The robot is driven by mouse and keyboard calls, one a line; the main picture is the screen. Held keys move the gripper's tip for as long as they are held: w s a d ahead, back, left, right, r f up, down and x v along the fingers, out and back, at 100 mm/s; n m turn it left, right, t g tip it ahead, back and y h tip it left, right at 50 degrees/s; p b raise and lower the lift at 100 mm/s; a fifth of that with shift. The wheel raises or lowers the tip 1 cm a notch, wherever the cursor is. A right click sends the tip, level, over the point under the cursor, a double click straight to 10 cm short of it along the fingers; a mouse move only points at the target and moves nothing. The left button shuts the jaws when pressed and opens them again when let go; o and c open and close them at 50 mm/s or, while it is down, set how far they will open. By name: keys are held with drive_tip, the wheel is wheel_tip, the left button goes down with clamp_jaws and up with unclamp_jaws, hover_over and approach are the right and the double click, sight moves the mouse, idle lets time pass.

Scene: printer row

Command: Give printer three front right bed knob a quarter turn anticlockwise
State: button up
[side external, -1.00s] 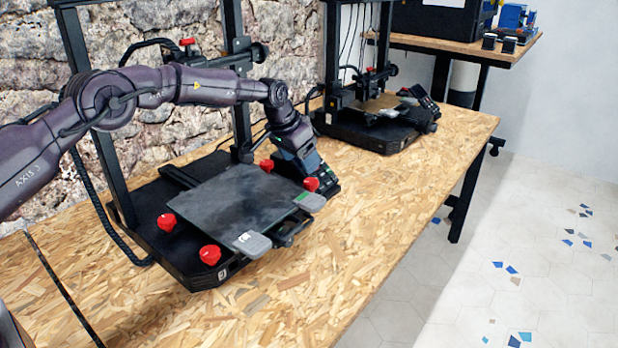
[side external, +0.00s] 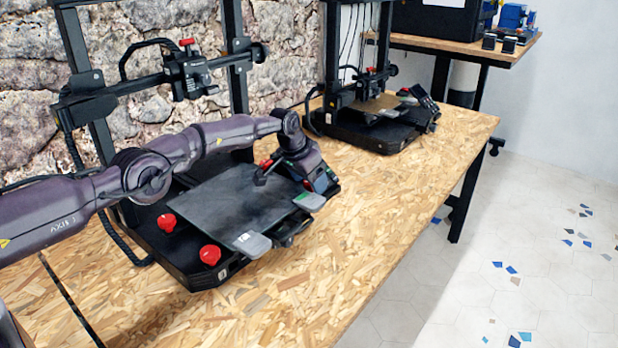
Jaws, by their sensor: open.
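The near printer (side external: 185,265) stands on the bench with its bed plate (side external: 225,205) and red bed knobs. Its number mark on the front corner is too small to read surely. The front right knob (side external: 308,186) is mostly hidden by my gripper (side external: 304,184), with only a little red showing. My gripper is open and points down at that knob; I cannot tell whether the fingers touch it. The front left knob (side external: 210,254) and rear left knob (side external: 167,222) are clear. The rear right knob (side external: 265,164) shows beside my wrist.
Two grey tabs (side external: 252,244) stick out at the bed's front edge. The print head (side external: 188,75) hangs above the bed on its gantry. A second printer (side external: 365,125) stands farther along the bench (side external: 400,210). The bench front is clear.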

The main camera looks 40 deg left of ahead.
drive_tip(key=c, duration=0.9)
drive_tip(key=shift+d+n+y, duration=0.1)
drive_tip(key=shift+n+y, duration=0.5)
drive_tip(key=shift+n, duration=1)
drive_tip(key=o, duration=0.9)
drive_tip(key=shift+r, duration=0.1)
drive_tip(key=shift+s+r, duration=0.1)
drive_tip(key=shift+r, duration=0.55)
drive_tip(key=v, duration=1.1)
drive_tip(key=shift+s+r, duration=0.15)
drive_tip(key=shift+s, duration=0.15)
